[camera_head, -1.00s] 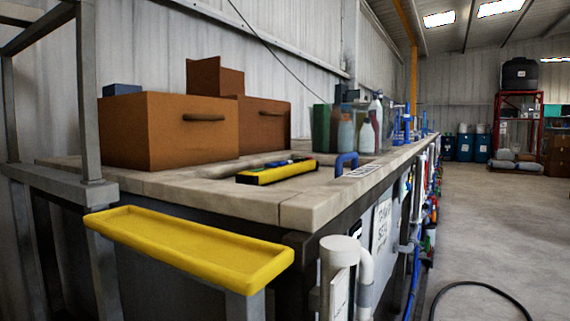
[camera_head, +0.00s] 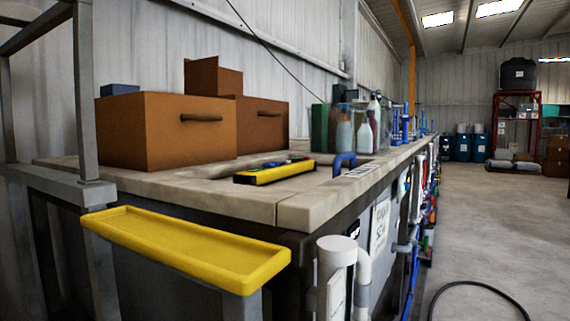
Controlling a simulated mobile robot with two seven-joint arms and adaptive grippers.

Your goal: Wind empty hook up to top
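No hook or winding gear can be made out in the head view. Neither of my grippers is in view. A grey metal frame (camera_head: 86,95) stands at the left, with an upright post and a rail. A yellow pendant-like control box (camera_head: 273,172) with coloured tops lies on the pale bench top (camera_head: 240,203). A thin dark cable (camera_head: 262,41) runs down along the wall behind the bench.
An empty yellow tray (camera_head: 185,246) stands in front of the bench. Brown boxes (camera_head: 165,132) and several bottles (camera_head: 366,130) stand on it. White pipes (camera_head: 336,262) rise at its near corner. A black hose (camera_head: 480,286) lies on the otherwise open floor at right.

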